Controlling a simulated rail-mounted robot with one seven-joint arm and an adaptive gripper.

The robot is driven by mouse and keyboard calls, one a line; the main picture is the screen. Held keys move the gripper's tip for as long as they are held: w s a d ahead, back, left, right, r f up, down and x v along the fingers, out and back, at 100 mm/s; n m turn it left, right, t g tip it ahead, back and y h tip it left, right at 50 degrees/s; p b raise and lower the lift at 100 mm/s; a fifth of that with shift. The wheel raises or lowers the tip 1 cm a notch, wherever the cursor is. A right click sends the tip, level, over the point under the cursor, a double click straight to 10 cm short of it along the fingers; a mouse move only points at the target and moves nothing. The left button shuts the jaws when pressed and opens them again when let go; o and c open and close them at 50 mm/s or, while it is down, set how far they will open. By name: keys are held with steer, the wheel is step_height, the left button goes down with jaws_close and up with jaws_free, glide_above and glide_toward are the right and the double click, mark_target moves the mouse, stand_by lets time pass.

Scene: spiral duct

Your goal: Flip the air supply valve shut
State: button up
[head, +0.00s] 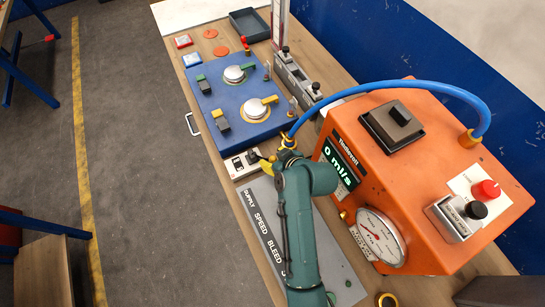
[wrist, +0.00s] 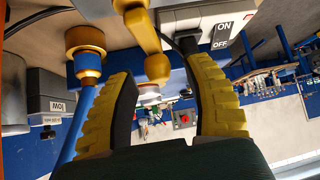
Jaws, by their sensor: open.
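In the wrist view a yellow lever (wrist: 148,36), which looks like the air supply valve handle, hangs down from the top between the yellow fingers of my gripper (wrist: 158,72). My gripper is open, with one finger on each side of the lever and a gap visible on both sides. Whether a finger touches it cannot be told. In the head view my gripper (head: 274,156) is at the near end of the blue panel, beside the hose end. The valve body is mostly hidden there by my gripper and arm.
A blue hose (head: 413,84) arches from the orange flow meter box (head: 450,150) to beside my gripper. An ON/OFF switch box (wrist: 226,32) sits close to the right finger. The blue panel (head: 225,97) carries two round knobs. A grey labelled plate (head: 262,215) lies under my arm.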

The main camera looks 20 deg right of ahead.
steer(key=shift+w+f, duration=0.3)
jaws_close()
steer(key=shift+d+m+h+p, duration=0.15)
steer(key=shift+m+h+p, duration=0.25)
steer(key=shift+m+p, duration=0.3)
steer(key=shift+d+f+m+h, duration=0.15)
steer(key=shift+d+m+h, duration=0.15)
steer(key=shift+m, duration=0.1)
